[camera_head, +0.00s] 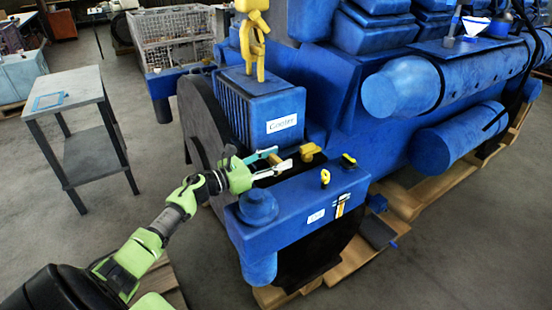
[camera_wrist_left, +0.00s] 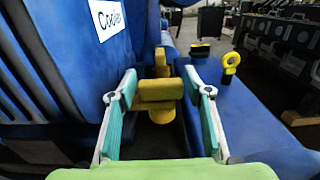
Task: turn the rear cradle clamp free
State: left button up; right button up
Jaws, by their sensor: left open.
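A yellow clamp (camera_head: 309,151) sits in the gap between the blue cooler block and the blue front housing. I take it for the rear cradle clamp. In the left wrist view the yellow clamp (camera_wrist_left: 158,90) shows ahead, with a wide bar across its top and a round body below. My left gripper (camera_head: 284,158) is just left of the clamp in the head view. In the left wrist view the gripper's fingers (camera_wrist_left: 160,78) stand apart, one on each side of the clamp's bar. I cannot tell whether either finger touches it. My right gripper is not in view.
The blue cooler block (camera_head: 275,110) rises beside my left gripper.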

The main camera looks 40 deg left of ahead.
pick_arm(q)
jog(key=c, duration=0.9)
jog(key=shift+o, duration=0.2)
